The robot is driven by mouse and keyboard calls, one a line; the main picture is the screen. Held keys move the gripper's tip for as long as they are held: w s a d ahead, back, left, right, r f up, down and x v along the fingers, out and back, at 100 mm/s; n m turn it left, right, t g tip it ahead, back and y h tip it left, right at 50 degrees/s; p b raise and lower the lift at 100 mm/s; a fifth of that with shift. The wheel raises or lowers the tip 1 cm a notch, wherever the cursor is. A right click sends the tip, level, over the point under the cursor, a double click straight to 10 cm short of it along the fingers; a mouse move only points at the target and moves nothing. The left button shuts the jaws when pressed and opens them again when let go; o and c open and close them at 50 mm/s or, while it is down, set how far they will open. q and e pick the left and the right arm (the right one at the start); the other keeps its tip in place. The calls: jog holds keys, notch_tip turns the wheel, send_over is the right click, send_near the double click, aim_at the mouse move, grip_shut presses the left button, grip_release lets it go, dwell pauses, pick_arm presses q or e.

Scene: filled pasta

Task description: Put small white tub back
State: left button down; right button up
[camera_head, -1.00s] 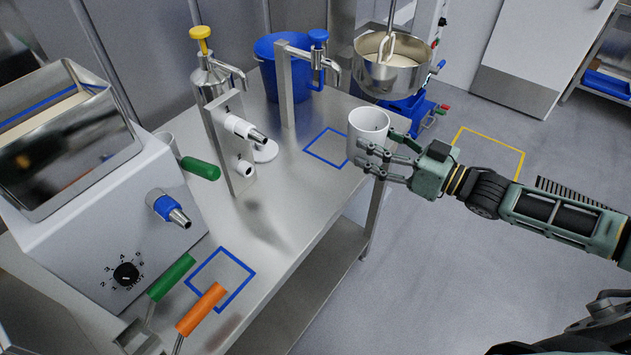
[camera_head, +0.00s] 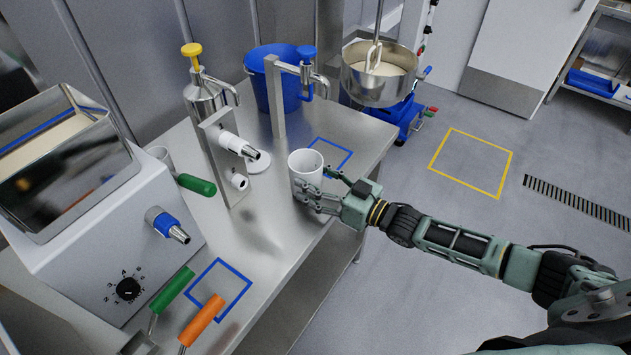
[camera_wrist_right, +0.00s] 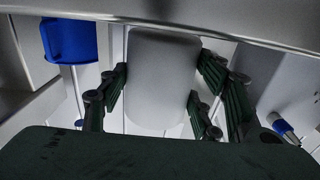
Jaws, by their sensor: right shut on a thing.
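The small white tub (camera_head: 305,166) is upright in my right gripper (camera_head: 318,192), near the right edge of the steel table. The gripper's fingers are shut around its lower part. In the right wrist view the tub (camera_wrist_right: 163,80) stands between the dark fingers (camera_wrist_right: 160,100). I cannot tell whether the tub touches the table top. A blue square outline (camera_head: 332,152) on the table lies just behind the tub and is partly hidden by it. A second blue square outline (camera_head: 219,288) lies empty at the front. My left gripper does not show.
The steel table (camera_head: 275,235) has free room in its middle. A dispenser stand (camera_head: 222,155), a blue bucket (camera_head: 268,90) and a mixer bowl (camera_head: 375,85) stand behind. A yellow floor square (camera_head: 472,160) is empty.

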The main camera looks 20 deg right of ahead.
jog(key=shift+f, duration=0.65)
jog(key=shift+f, duration=0.25)
jog(key=o, duration=1.2)
jog(key=shift+r, duration=0.1)
jog(key=shift+o, duration=0.2)
